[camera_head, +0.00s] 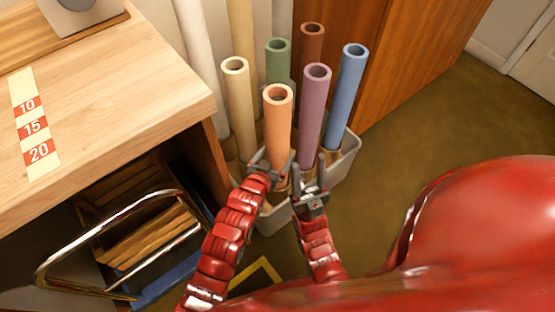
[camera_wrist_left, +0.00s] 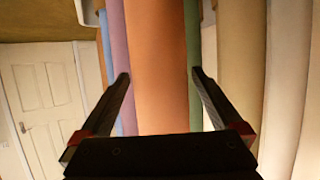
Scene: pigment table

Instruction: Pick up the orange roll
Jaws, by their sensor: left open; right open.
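The orange roll (camera_head: 278,122) is a hollow tube standing upright at the front of a pale bin (camera_head: 346,160). In the left wrist view the orange roll (camera_wrist_left: 157,65) fills the middle, between my two fingers. My left gripper (camera_head: 270,168) is open at the roll's lower part, one finger to each side in the left wrist view (camera_wrist_left: 160,77). I cannot tell whether the fingers reach around it or touch it. My right gripper (camera_head: 309,169) is open and empty, just right of the orange roll, pointing up in the picture.
Purple (camera_head: 313,110), green (camera_head: 278,65), cream (camera_head: 238,95), blue (camera_head: 347,95) and brown (camera_head: 311,45) rolls stand close around it. A wooden cabinet (camera_head: 410,50) stands behind. Floor at right is clear.

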